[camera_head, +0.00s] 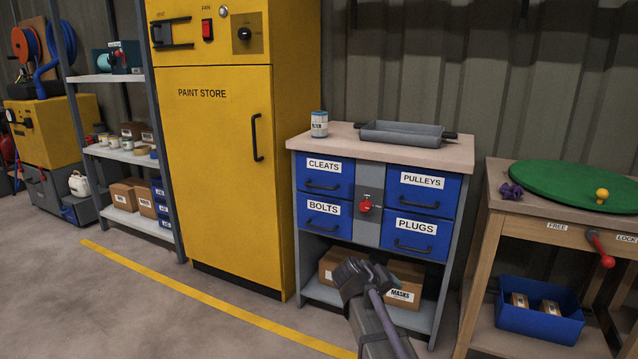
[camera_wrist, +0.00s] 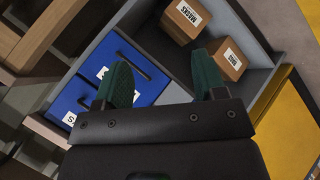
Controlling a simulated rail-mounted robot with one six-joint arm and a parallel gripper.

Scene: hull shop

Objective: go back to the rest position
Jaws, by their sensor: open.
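My gripper (camera_head: 356,274) is in front of the lower part of the drawer cabinet (camera_head: 366,199) in the head view, at the height of its open bottom shelf. In the wrist view my gripper (camera_wrist: 164,84) shows two green-padded fingers set wide apart with nothing between them. Beyond the fingers are the cabinet's blue drawers and the shelf with cardboard boxes. The fingers appear apart from the cabinet. My arm hides part of the boxes in the head view.
A yellow paint store (camera_head: 215,180) stands left of the cabinet, its door shut. A wooden bench with a green disc (camera_head: 570,183) stands to the right. A can (camera_head: 319,124) and a grey tray (camera_head: 402,135) sit on the cabinet top. The floor at front left is clear.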

